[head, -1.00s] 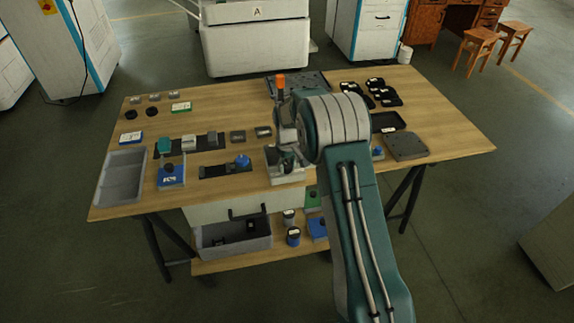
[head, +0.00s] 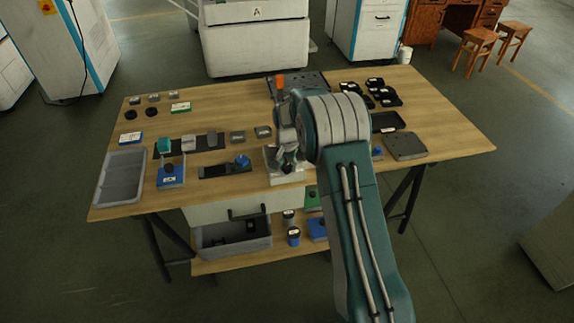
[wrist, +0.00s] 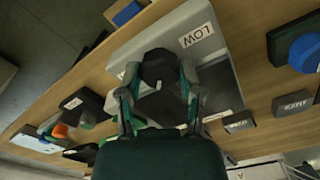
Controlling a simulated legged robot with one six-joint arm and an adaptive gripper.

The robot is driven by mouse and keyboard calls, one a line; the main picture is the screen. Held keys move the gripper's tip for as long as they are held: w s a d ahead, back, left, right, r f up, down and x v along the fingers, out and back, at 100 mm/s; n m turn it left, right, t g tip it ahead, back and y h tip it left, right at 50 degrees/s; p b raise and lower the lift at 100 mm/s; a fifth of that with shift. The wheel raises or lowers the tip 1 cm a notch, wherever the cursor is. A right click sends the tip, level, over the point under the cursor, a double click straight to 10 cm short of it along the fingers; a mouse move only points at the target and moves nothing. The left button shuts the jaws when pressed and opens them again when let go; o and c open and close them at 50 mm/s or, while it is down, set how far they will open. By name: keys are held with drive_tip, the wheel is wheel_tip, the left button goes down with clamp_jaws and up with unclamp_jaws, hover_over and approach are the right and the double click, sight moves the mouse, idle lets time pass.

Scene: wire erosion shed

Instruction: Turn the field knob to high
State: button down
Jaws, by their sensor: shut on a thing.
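The field knob (wrist: 160,66) is a dark round knob with a small white mark, on a pale grey box (wrist: 205,42). A LOW label (wrist: 196,35) is on that box, and a second label (wrist: 217,116), too blurred to read, is on its other side. My gripper (wrist: 160,73) is shut on the knob, one finger on each side. In the head view the box (head: 273,163) stands near the table's front edge, with my gripper (head: 287,158) over it and hiding the knob.
A blue knob on a black base (head: 242,161) is left of the box, and a grey tray (head: 122,176) is at the far left. An orange-topped post (head: 281,82) stands behind my arm. A flat grey plate (head: 405,146) lies at right. The table's right end is clear.

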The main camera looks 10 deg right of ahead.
sight(286, 165)
drive_tip(key=shift+f+m, duration=0.1)
drive_tip(key=shift+m, duration=1.8)
drive_tip(key=shift+c, duration=1.3)
unclamp_jaws()
drive_tip(key=shift+a, duration=0.1)
wheel_tip(286, 165, up, 12)
